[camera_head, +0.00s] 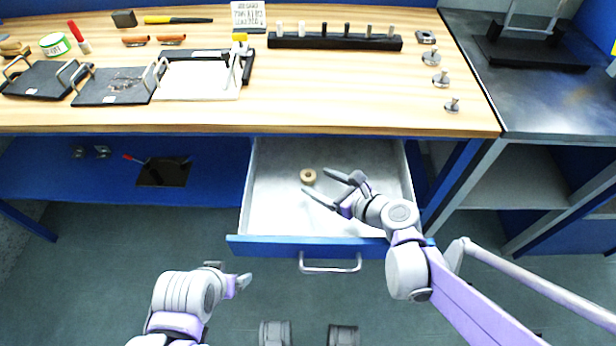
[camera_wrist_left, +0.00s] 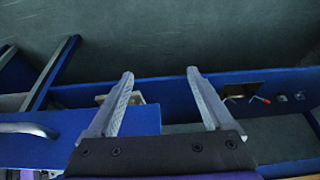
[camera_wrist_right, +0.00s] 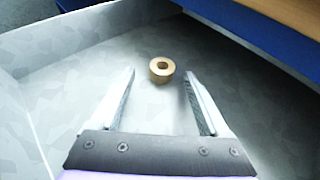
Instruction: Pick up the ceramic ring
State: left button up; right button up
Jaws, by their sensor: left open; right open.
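The ceramic ring (camera_head: 308,175) is a small tan ring with a central hole, lying on the floor of the open drawer (camera_head: 275,210). In the right wrist view the ring (camera_wrist_right: 161,71) shows just beyond the fingertips, between their lines and apart from both. My right gripper (camera_head: 328,185) is open and empty, over the drawer just right of the ring; its fingers also show in the right wrist view (camera_wrist_right: 160,82). My left gripper (camera_head: 240,277) is in front of the drawer, low at the left. The left wrist view shows its two fingers (camera_wrist_left: 161,75) apart with nothing between them.
The wooden bench top (camera_head: 330,100) overhangs the back of the drawer. The drawer walls and blue front (camera_head: 330,248) with its handle (camera_head: 330,268) bound the space around the ring. A blue lower shelf (camera_head: 90,180) with tools lies left. The drawer floor is otherwise clear.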

aim_at(306, 174)
jog(key=b+x, duration=0.1)
jog(key=x, duration=0.3)
jog(key=shift+w+f, duration=0.25)
jog(key=shift+w, duration=0.1)
grip_shut()
